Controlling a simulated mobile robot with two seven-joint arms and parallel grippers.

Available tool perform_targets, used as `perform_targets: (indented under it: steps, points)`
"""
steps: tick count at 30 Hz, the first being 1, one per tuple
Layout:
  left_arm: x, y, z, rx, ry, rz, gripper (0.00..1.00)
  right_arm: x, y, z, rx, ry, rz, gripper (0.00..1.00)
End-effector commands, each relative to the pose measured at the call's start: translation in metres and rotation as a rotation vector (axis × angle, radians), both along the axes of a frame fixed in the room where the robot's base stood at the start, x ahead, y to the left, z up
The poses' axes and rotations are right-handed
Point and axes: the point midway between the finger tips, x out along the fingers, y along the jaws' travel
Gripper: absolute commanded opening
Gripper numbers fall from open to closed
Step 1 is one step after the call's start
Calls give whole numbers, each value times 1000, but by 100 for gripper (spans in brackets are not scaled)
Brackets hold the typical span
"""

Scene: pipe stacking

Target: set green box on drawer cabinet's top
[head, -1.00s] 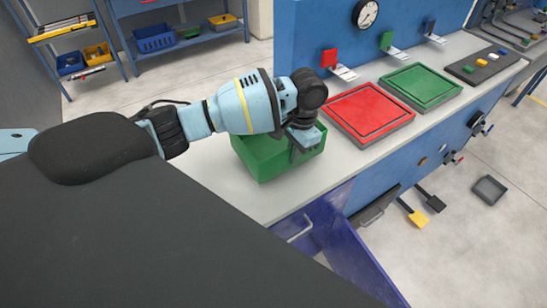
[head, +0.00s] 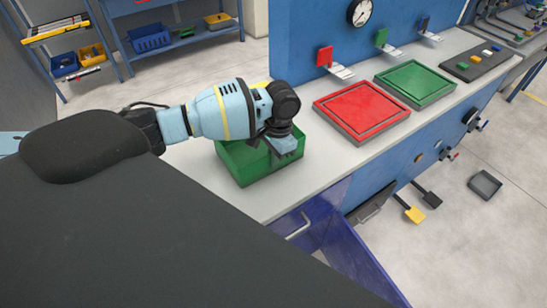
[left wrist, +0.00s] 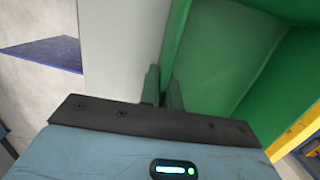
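The green box (head: 250,165) is an open-topped bin over the near left end of the grey workbench in the head view. Whether it rests on the bench or hangs slightly above it, I cannot tell. My left gripper (head: 278,153) is at the box's right side, pointing down. In the left wrist view, the fingers (left wrist: 163,90) are close together, with the rim of the green box (left wrist: 215,50) running between them. The far part of the box is hidden behind my arm. I cannot make out a drawer cabinet for certain. My right gripper is not in view.
The workbench (head: 332,165) carries a red tray (head: 362,108) and a green tray (head: 416,85) to the right. A blue panel (head: 345,245) stands open below its front edge. Shelves with bins (head: 150,38) stand at the back left.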

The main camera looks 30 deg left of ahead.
Motion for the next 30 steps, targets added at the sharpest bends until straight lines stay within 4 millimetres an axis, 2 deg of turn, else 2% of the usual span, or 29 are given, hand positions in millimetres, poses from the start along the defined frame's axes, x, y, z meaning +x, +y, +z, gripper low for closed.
perform_targets:
  steps: [7, 9, 12, 23, 26, 30]
  points:
    - [1, 0, -1, 0, -2, 1, 0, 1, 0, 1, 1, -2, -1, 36]
    - [0, 0, -2, 0, -2, 1, 12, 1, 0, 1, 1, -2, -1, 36]
    - [0, 0, -2, 1, -1, 1, 25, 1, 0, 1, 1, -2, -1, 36]
    - [1, 0, 2, 0, -2, 0, 26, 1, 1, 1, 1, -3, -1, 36]
    - [2, -1, 12, -1, -5, 0, 26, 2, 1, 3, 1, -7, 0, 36]
    - [6, -2, 38, 0, -8, 0, 26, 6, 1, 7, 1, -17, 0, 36]
